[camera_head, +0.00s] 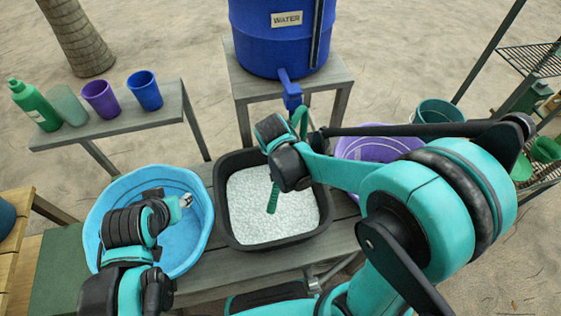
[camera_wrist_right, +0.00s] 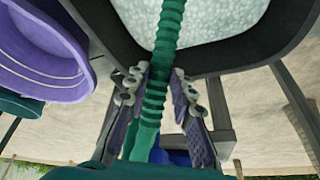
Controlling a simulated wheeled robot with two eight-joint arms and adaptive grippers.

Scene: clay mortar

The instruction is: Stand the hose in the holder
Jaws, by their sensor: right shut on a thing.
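A green ribbed hose (camera_wrist_right: 163,60) runs between the fingers of my right gripper (camera_wrist_right: 160,97), which is shut on it. In the head view, a lower piece of the hose (camera_head: 272,198) hangs over the black tub of white granules, and an upper piece (camera_head: 301,120) shows near the barrel's tap. My right gripper (camera_head: 280,155) hides the part between. I cannot make out the holder for certain. My left gripper (camera_head: 186,201) is over the blue basin (camera_head: 190,245), apart from the hose; its fingers are too small to judge.
The black tub (camera_head: 232,238) stands between the blue basin and a purple basin (camera_head: 360,146), partly behind my right arm. Behind are the blue water barrel (camera_head: 270,42) and its tap (camera_head: 290,92). A bench (camera_head: 120,112) at left holds cups and a bottle.

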